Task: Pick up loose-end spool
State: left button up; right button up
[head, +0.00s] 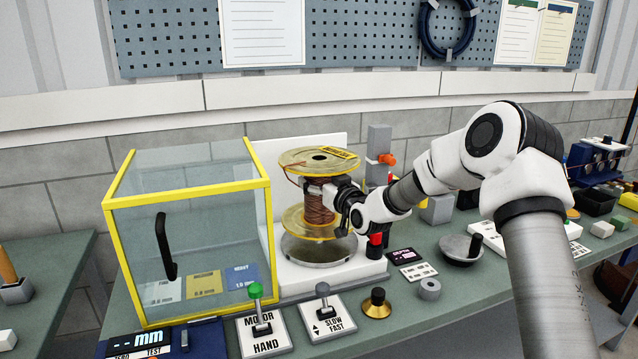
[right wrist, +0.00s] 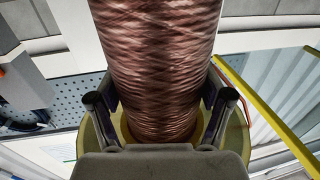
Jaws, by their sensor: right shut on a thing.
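The spool (head: 319,205) stands upright, with yellowish flanges and a core of copper-brown wire. A short wire end sticks out at the left, under its top flange. It is above the round grey turntable (head: 320,250) of the white stand; I cannot tell if they touch. My right gripper (head: 335,196) reaches in from the right and is shut on the wire-wound core between the flanges. In the right wrist view the copper winding of the spool (right wrist: 160,70) fills the middle, with the fingers (right wrist: 160,103) on both sides of it. My left gripper is not in view.
A clear guard box (head: 190,185) with yellow edges stands close left of the spool. In front are a green-knobbed lever panel (head: 264,330), a grey-knobbed lever panel (head: 330,318) and a brass knob (head: 376,304). A crank wheel (head: 460,249) is at the right.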

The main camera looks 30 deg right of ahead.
aim_at(324, 162)
jog(key=shift+s+a+r+p, duration=0.1)
jog(key=shift+r+p, duration=0.85)
jog(key=shift+r, duration=1.25)
jog(key=shift+r+p, duration=0.4)
jog(key=shift+r, duration=0.1)
jog(key=shift+r+p, duration=1.1)
jog(key=shift+r, duration=0.9)
notch_tip(324, 162, up, 5)
jog(key=p, duration=0.3)
jog(key=shift+f, duration=0.1)
